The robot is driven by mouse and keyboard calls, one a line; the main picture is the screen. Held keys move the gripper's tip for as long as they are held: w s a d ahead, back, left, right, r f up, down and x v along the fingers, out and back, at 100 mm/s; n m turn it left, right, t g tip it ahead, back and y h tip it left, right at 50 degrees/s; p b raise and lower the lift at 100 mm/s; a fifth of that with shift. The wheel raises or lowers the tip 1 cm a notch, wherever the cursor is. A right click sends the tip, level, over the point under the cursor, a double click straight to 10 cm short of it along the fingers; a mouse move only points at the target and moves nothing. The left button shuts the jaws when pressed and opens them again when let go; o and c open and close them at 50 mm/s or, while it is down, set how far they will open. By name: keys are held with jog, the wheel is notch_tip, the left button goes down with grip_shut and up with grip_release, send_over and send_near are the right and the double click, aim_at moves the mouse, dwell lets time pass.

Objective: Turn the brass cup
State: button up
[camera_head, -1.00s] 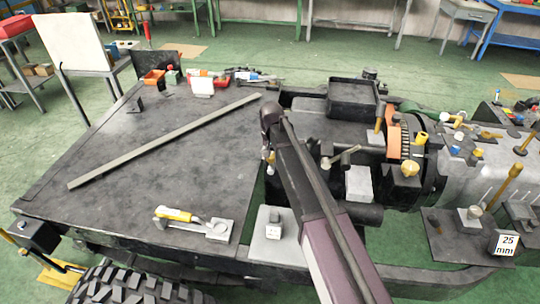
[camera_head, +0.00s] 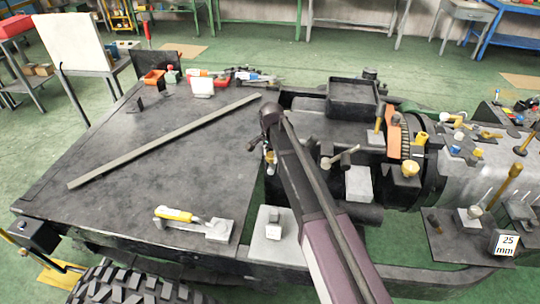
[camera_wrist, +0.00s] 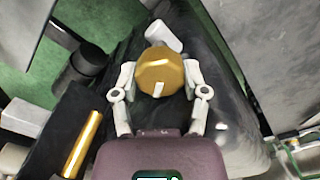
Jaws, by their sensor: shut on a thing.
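The brass cup (camera_wrist: 160,74) shows in the wrist view as a round, gold-coloured body with a pale mark on its near side. My gripper (camera_wrist: 161,83) has one grey finger on each side of it and is shut on it. A pale grey rounded piece (camera_wrist: 164,37) lies just beyond the cup. In the head view my arm reaches over the dark chassis, right of the flat plate. The fingers and the held cup cannot be made out clearly there.
A dark flat plate (camera_head: 130,165) with a long bar (camera_head: 165,140) lies to the left. A dark open tray (camera_head: 353,97) and machinery with yellow knobs (camera_head: 411,168) stand to the right. In the wrist view, a brass rod (camera_wrist: 84,143) lies at lower left.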

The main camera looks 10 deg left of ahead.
jog(key=shift+s, duration=0.1)
dwell(0.3)
jog(key=o, duration=0.9)
jog(key=shift+c, duration=0.2)
